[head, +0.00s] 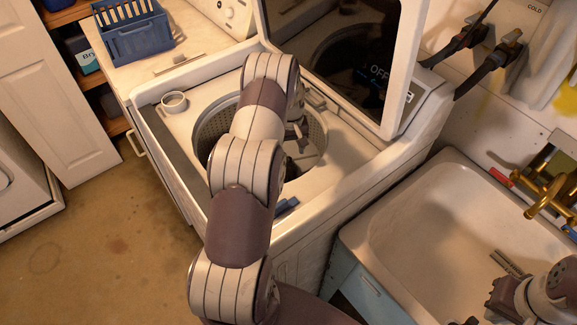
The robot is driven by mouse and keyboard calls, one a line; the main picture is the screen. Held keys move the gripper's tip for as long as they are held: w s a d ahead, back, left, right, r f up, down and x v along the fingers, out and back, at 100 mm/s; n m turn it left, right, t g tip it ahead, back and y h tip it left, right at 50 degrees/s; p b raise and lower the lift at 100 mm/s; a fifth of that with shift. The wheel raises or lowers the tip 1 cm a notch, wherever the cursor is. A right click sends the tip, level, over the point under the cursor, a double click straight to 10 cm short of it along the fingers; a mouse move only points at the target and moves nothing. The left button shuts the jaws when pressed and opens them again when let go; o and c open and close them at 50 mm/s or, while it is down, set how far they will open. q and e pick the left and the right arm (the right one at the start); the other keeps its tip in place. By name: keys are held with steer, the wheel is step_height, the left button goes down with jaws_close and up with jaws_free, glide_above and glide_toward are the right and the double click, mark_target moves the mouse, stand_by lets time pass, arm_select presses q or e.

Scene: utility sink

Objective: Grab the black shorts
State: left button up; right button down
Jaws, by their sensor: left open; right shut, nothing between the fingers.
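I cannot make out the black shorts in the head view. My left arm reaches over the open top-loading washer (177,124). It covers much of the washer drum (315,122), so part of the drum's inside is hidden. My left gripper (302,132) points down into the drum, partly hidden behind its own wrist, and is open. I see no cloth in it. My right gripper (507,264) is over the sink basin at the lower right, shut and empty.
The washer's lid (335,40) stands raised behind the drum. A white utility sink (415,225) with a brass faucet (548,195) is at the right. A white cup or ring (174,103) sits on the washer's left corner. A blue basket (138,38) stands at the back left.

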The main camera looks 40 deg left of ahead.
mark_target(289, 160)
arm_select(q)
steer(key=f, duration=0.1)
steer(key=f+p, duration=0.1)
steer(key=f, duration=0.3)
steer(key=shift+a+f, duration=0.1)
steer(key=shift+a, duration=0.25)
steer(key=shift+f+p, duration=0.3)
steer(key=shift+f, duration=0.1)
steer(key=shift+w+f, duration=0.15)
jaws_close()
